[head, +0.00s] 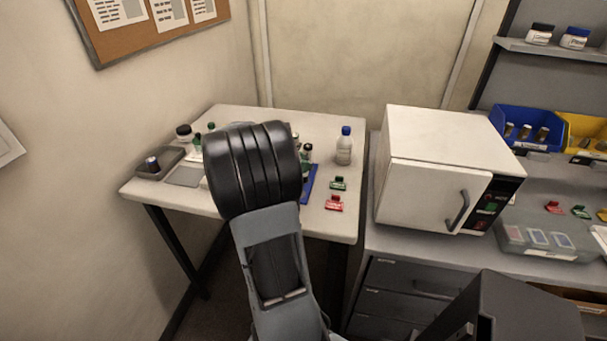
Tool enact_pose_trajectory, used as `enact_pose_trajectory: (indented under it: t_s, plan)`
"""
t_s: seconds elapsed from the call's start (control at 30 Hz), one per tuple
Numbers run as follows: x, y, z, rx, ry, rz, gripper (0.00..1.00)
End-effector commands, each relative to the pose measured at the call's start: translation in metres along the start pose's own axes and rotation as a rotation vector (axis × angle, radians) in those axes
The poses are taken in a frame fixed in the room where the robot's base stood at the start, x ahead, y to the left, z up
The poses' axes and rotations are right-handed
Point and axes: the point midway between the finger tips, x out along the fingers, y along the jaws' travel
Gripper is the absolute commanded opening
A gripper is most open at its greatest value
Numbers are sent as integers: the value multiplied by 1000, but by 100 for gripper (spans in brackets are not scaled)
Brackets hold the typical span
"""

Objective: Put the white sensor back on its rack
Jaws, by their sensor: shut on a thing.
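I cannot pick out the white sensor in the head view. My own dark arm covers the middle of the white table (335,222) and hides my gripper and whatever is at it. A blue strip (309,184), perhaps part of a rack, shows just right of the arm. I cannot tell whether it is the sensor's rack.
A white bottle with a blue cap (343,150) stands at the table's right. A green clip (338,183) and a red clip (334,203) lie near it. A grey device (160,163) sits at the left. A white oven (430,170) stands on the bench at right.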

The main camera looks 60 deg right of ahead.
Motion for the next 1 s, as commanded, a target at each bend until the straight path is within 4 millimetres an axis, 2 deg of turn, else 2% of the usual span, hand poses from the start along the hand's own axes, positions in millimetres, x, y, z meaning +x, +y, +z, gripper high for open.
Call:
enact_pose_trajectory:
  t_s: [0.33,0.5,0.63,1.0]
  plan:
    - [23,8,-14,0,-1,-2,2]
    - [32,9,-34,-3,0,1,2]
    - [35,9,-41,0,-1,1,2]
    - [37,9,-44,1,-1,1,2]
